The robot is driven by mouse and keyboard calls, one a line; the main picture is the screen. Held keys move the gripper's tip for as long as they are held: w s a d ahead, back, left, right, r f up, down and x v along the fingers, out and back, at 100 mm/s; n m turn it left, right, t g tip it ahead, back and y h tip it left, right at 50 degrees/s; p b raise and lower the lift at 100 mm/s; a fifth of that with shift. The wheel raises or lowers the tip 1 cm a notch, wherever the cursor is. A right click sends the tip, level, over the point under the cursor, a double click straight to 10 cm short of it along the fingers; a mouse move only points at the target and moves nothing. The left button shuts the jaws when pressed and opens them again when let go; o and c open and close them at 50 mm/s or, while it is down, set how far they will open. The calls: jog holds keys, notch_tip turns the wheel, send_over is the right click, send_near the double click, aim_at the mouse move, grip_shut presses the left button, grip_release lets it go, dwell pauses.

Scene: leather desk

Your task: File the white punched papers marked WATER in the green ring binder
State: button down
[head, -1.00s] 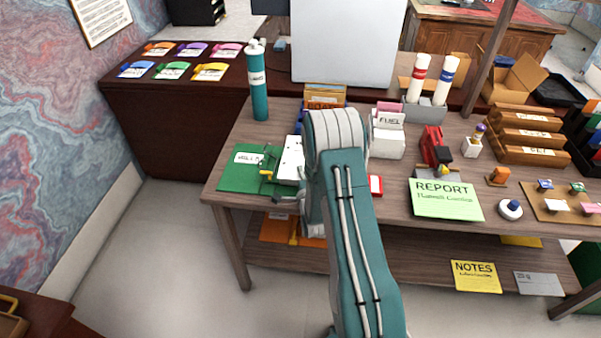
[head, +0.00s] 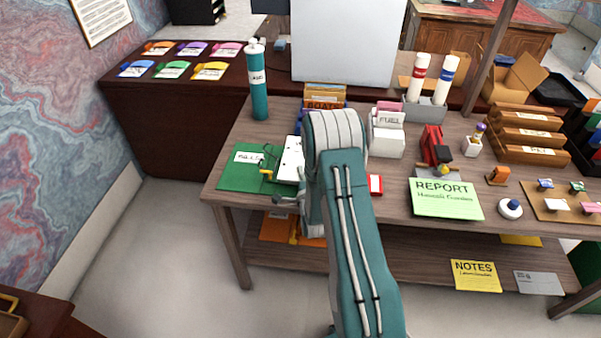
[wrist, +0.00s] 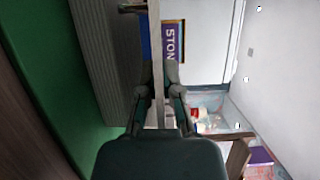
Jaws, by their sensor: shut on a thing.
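The green ring binder (head: 234,180) lies open on the left of the desk, with a white label and a yellow ring part (head: 266,172) near its inner side. The white punched papers (head: 291,158) show right of the binder's rings, beside my arm, their far side hidden by it. In the wrist view, my gripper (wrist: 158,76) is shut on a thin, pale, level edge, which appears to be these papers. Green binder cover (wrist: 35,85) and a grey layered block show below them. The WATER mark is not legible.
A teal bottle (head: 258,88) stands behind the binder. The FUEL card holder (head: 387,142), a red stapler-like item (head: 433,148) and a green REPORT sheet (head: 446,198) are right of my arm. Wooden trays (head: 528,138) stand at far right.

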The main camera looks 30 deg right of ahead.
jog(key=shift+f, duration=0.75)
jog(key=c, duration=0.7)
grip_release()
jog(key=shift+s+f, duration=0.1)
jog(key=shift+s+a+f, duration=0.15)
jog(key=shift+s+f, duration=0.05)
jog(key=shift+f, duration=0.35)
jog(key=shift+s+f, duration=0.1)
jog(key=shift+s, duration=0.25)
jog(key=shift+v, duration=2.4)
